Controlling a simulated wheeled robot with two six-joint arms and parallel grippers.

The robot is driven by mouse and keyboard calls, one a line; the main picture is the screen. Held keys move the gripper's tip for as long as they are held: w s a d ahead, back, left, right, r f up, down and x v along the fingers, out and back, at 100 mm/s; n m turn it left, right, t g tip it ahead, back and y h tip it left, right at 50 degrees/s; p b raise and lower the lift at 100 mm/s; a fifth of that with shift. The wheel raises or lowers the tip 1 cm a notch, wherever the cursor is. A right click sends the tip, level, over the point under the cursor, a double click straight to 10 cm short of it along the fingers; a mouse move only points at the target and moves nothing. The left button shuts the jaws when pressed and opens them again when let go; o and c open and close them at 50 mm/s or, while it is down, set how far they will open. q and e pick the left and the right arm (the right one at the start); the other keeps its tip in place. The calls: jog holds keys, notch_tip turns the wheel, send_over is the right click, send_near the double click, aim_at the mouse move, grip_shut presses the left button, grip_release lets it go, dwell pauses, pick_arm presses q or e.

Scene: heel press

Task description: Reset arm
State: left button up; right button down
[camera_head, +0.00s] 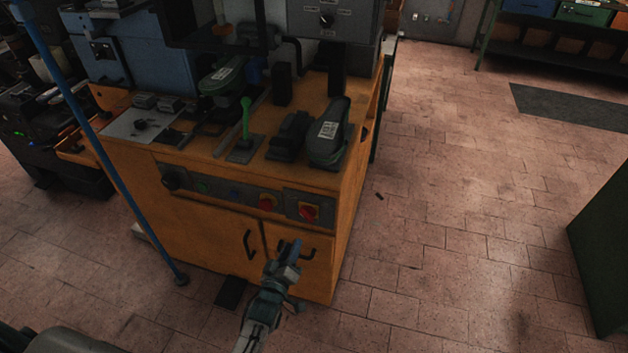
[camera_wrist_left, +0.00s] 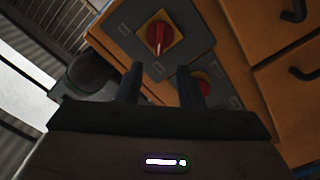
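My left gripper (camera_head: 291,250) is in front of the orange press cabinet (camera_head: 210,238), below its control panel. In the left wrist view the two dark fingers (camera_wrist_left: 160,80) stand apart with nothing between them. Beyond them is a red rotary switch on a yellow plate (camera_wrist_left: 157,36), which also shows in the head view (camera_head: 309,211). A second red control (camera_wrist_left: 203,84) is partly hidden behind a finger; it also shows in the head view (camera_head: 267,202). I cannot tell from the frames whether the gripper touches the cabinet. My right gripper is not in view.
A green lever (camera_head: 245,120) stands upright on the press top, left of a green-and-black shoe-like form (camera_head: 328,132). A blue pole (camera_head: 103,150) slants across the left. A green cabinet (camera_head: 603,240) stands at the right. The tiled floor (camera_head: 460,220) between is mostly clear.

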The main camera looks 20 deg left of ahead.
pick_arm(q)
jog(key=s+a+f+m+g, duration=0.1)
jog(key=s+f+g, duration=0.2)
jog(key=s+f, duration=0.45)
jog(key=s+a+f+m+g, duration=0.2)
jog(key=s+f, duration=0.2)
jog(key=f, duration=0.6)
jog(key=s+a+f+m+g, duration=0.1)
jog(key=s+f+g, duration=0.3)
jog(key=f, duration=0.5)
jog(key=s+a+f+m+g, duration=0.1)
jog(key=s+f, duration=0.3)
jog(key=s, duration=0.6)
jog(key=s+a+f+m+g+y, duration=0.1)
jog(key=s+a+f+m+g, duration=0.1)
jog(key=s, duration=0.9)
jog(key=s+a+f+m+g, duration=0.2)
jog(key=s+a+f+g, duration=0.2)
jog(key=s+f, duration=0.4)
jog(key=shift+s+f+g, duration=0.25)
jog(key=shift+s+g, duration=0.15)
jog(key=shift+s, duration=0.85)
jog(key=shift+a, duration=0.15)
